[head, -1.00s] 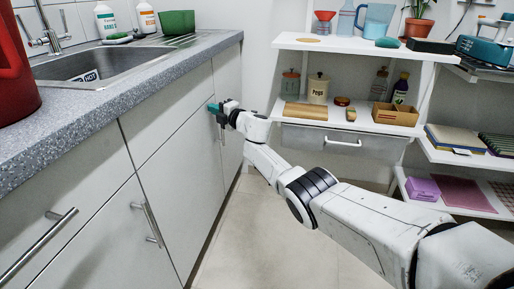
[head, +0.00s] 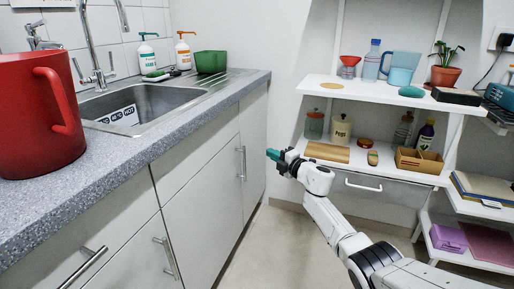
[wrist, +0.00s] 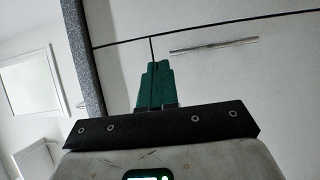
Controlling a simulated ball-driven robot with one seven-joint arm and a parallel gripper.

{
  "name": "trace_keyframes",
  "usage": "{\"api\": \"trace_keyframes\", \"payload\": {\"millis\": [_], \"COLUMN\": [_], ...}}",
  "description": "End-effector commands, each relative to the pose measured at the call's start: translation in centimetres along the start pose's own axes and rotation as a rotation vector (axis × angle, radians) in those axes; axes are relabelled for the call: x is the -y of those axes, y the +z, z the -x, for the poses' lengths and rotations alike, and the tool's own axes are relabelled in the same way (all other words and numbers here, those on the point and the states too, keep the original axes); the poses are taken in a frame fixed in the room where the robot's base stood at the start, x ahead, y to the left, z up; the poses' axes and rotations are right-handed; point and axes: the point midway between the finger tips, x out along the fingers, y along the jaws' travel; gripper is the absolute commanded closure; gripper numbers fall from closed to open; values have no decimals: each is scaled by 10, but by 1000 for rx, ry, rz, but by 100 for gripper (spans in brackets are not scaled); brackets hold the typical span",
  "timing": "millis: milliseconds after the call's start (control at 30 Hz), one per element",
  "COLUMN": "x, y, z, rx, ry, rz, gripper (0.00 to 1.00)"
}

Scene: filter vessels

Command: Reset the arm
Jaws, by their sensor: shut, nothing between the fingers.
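My gripper (head: 272,154) is at the end of my white arm, in the gap between the counter cabinets and the shelf unit. Its green fingers are shut with nothing between them. In the wrist view the closed green fingertips (wrist: 154,68) point toward the pale cabinet front (wrist: 220,75), which has a bar handle (wrist: 214,46). In the head view the gripper is beside the far end of the cabinets, near a vertical handle (head: 242,163). I cannot tell how far the fingertips are from the cabinet front.
A grey counter (head: 119,157) with a sink (head: 150,105) and a red jug (head: 38,125) runs along the left. A white shelf unit (head: 372,93) with jars, a blue jug (head: 400,68) and a plant stands on the right. Bare floor (head: 270,235) lies between.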

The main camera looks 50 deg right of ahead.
Motion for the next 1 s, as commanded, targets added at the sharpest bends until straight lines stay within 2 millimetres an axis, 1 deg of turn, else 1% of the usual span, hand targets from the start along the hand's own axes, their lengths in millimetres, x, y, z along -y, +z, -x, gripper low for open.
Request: {"api": "trace_keyframes", "payload": {"millis": [100,333,467,567,633,667,767,800,867,900,967,1000], "x": [1,1,8,20,33,40,67,80,100,114,134,147], "y": [1,1,-21,-48,-69,-78,-106,-117,-134,-147,-166,-178], "z": [3,3,-3,-3,3,7,28,40,59,74,98,116], "rx": [0,1,53,142,218,251,361,403,467,508,567,606], "ry": [-1,0,22,41,42,37,-1,-26,-72,-109,-172,-218], "rz": [-1,-2,-77,-201,-316,-367,-535,-601,-698,-760,-847,-903], "gripper": [100,100,100,100,100,100,100,100,100,100,100,100]}}
